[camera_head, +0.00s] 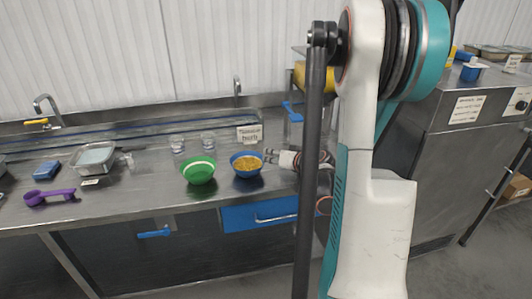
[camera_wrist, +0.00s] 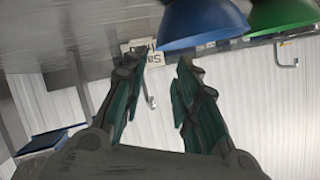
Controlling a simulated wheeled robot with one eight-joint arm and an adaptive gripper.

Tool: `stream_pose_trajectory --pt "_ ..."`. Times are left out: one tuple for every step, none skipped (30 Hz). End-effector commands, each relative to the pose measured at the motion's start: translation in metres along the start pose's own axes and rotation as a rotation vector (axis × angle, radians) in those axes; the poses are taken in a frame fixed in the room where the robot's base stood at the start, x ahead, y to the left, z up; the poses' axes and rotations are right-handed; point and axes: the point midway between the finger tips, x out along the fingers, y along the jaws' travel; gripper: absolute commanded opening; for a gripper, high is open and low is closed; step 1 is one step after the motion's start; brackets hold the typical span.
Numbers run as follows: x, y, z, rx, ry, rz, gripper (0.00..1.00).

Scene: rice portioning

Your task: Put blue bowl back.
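The blue bowl (camera_head: 240,170) sits upright on the steel counter, with yellow-orange food in it. Its blue outer side fills the upper middle of the wrist view (camera_wrist: 200,22), which is turned upside down. My gripper (camera_head: 266,157) is at the bowl's right side in the head view, pointing left at its rim. In the wrist view my gripper (camera_wrist: 163,60) has its two fingers apart with a gap between them. The bowl is just beyond the right-hand fingertip. I cannot tell whether a finger touches it.
A green bowl (camera_head: 198,176) stands close left of the blue bowl. Two clear cups (camera_head: 208,141) and a sign (camera_head: 249,133) stand behind. A metal tray (camera_head: 96,158) and a purple scoop (camera_head: 48,196) are farther left. A blue drawer (camera_head: 262,215) is below the counter.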

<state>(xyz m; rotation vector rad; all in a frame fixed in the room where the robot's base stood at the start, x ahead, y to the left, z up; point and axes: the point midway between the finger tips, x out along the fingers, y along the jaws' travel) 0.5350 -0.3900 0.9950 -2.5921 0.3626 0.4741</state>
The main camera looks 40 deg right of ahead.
Motion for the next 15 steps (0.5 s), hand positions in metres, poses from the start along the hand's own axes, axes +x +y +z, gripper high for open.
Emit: stream_pose_trajectory --pt "-0.011 0.0 -0.002 0.001 0.001 0.002 0.28" --pt "-0.015 -0.001 -0.001 0.0 0.001 0.002 0.28" --pt "-0.021 0.0 -0.001 0.0 0.001 0.002 0.28" --pt "-0.025 0.0 -0.001 0.0 0.001 0.002 0.28" --pt "-0.028 0.0 -0.001 0.0 0.0 0.002 0.28" --pt "-0.032 0.0 -0.001 0.0 0.0 0.001 0.28" --pt "-0.034 0.0 -0.001 0.0 0.0 0.001 0.28" --pt "-0.036 0.0 -0.001 0.0 0.0 0.0 0.28" --pt "-0.038 0.0 0.0 0.0 0.0 0.0 0.28" --pt "-0.039 0.0 0.0 0.0 0.0 0.0 0.28" --pt "-0.04 0.0 0.0 0.0 0.001 0.0 0.28" --pt "-0.04 0.0 0.0 0.0 0.001 0.0 0.28" --pt "-0.041 0.0 0.0 -0.001 0.0 0.0 0.28" --pt "-0.041 0.0 0.0 -0.001 0.0 0.0 0.28" --pt "-0.04 0.0 0.0 -0.001 0.0 0.0 0.28"
